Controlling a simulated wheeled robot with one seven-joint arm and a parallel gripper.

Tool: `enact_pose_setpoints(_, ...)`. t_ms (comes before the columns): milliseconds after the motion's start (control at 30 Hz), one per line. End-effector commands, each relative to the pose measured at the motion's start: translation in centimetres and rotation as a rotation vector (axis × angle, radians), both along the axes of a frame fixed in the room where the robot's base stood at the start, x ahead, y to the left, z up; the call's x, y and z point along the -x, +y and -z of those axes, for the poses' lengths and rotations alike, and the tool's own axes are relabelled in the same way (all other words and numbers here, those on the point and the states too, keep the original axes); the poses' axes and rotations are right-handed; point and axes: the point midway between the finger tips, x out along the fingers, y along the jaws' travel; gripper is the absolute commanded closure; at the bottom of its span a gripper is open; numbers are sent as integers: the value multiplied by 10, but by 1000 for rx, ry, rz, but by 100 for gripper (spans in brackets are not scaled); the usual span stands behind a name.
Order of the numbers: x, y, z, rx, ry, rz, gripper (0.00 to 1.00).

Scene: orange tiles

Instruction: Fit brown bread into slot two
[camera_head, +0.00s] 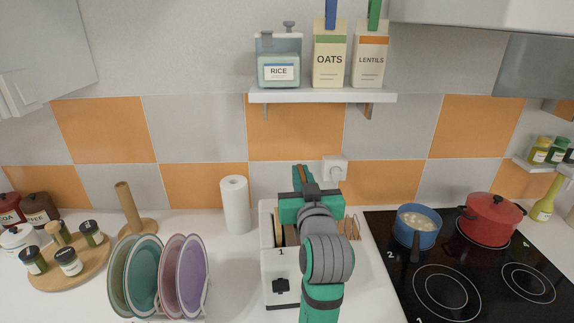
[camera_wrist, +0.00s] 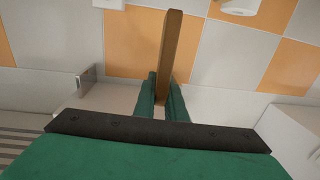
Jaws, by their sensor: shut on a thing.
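The white toaster (camera_head: 281,268) stands on the counter in the head view, with a "1" on its front and a dark lever below. A brown slice (camera_head: 279,234) shows edge-on at its left, by the "1". My gripper (camera_wrist: 163,92) is shut on the brown bread (camera_wrist: 172,48), which appears edge-on between the green fingers in the wrist view.
Tan upright pieces (camera_head: 353,228) show right of my arm. A paper roll (camera_head: 235,205) and a plate rack with plates (camera_head: 161,275) stand left. The hob, with a blue pan (camera_head: 418,224) and red pot (camera_head: 489,218), is right. A shelf (camera_head: 322,96) hangs above.

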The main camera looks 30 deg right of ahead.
Motion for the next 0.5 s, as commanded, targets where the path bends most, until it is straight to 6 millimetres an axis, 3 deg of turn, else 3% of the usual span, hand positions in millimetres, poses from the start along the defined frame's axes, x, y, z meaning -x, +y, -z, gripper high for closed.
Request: enact_pose_setpoints(500,1,4,1,0,0,-4,100)
